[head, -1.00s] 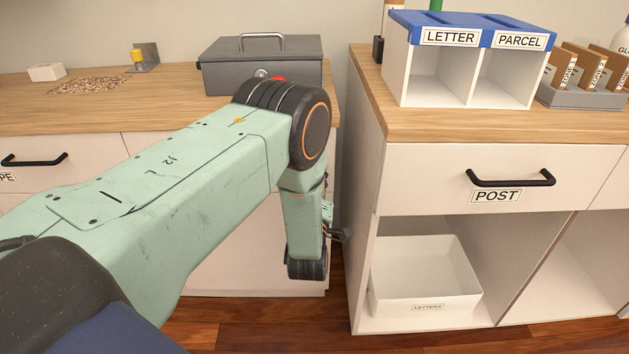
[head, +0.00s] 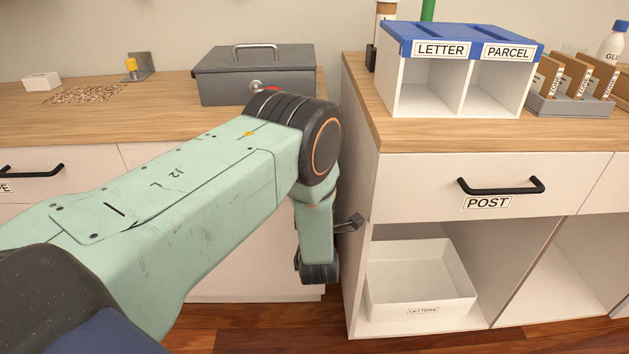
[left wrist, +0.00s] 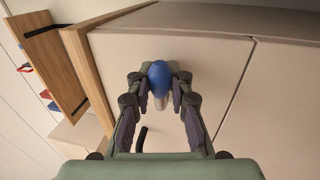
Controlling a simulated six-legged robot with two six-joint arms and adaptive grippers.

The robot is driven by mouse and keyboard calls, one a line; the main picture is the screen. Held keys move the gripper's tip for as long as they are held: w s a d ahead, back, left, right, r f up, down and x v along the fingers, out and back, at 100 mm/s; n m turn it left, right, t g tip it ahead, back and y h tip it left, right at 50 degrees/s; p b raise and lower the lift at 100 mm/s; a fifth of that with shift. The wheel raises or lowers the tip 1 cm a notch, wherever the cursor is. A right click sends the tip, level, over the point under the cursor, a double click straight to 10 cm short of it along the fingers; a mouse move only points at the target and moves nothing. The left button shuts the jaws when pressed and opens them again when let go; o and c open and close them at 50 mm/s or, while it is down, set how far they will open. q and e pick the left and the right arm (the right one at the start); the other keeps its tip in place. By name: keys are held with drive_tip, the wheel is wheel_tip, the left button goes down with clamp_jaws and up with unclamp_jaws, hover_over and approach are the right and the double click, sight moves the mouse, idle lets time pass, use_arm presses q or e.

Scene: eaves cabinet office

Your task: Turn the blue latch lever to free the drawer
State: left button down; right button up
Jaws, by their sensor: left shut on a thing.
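The blue latch lever (left wrist: 159,76) shows in the left wrist view as a rounded blue end with a pale part below it, against a cream cabinet front. My left gripper (left wrist: 161,88) is shut on it, with one dark finger on each side. In the head view my left arm reaches toward the gap beside the right cabinet, and part of the left gripper (head: 350,223) shows past the wrist. The lever is hidden there. The POST drawer (head: 420,182), with a black handle, looks closed. My right gripper is in neither view.
A grey cash box (head: 225,88) stands on the left counter behind my arm. A blue-topped LETTER and PARCEL sorter (head: 390,85) stands on the right counter. A white letters bin (head: 420,290) sits in the open shelf below the POST drawer.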

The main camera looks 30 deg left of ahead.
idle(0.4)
use_arm(q)
drive_tip(key=c, duration=1.2)
unclamp_jaws()
drive_tip(key=v, duration=1.2)
